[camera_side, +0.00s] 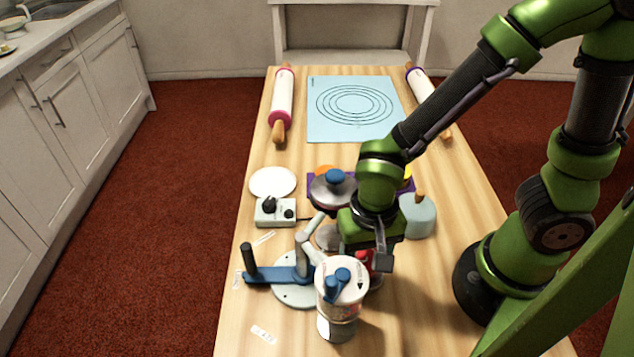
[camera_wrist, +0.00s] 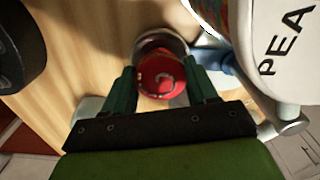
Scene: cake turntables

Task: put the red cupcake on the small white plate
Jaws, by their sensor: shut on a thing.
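The red cupcake (camera_wrist: 162,72) shows in the wrist view between the two fingers of my gripper (camera_wrist: 160,80), with a round grey rim around or beneath it. My gripper is shut on it. In the side view my gripper (camera_side: 370,256) points down behind the jar, and only a small red part of the cupcake (camera_side: 364,258) shows beside the fingers. I cannot tell whether the cupcake touches what is below it. The small white plate (camera_side: 273,182) lies flat and empty on the left side of the table, away from my gripper.
A jar with a blue-handled lid (camera_side: 341,300) stands close to my gripper; its white top also shows in the wrist view (camera_wrist: 275,50). A turntable with a blue crank (camera_side: 275,273) is left. A control box (camera_side: 275,212) stands in front of the plate, with a dark-domed thing (camera_side: 333,190) to the right.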

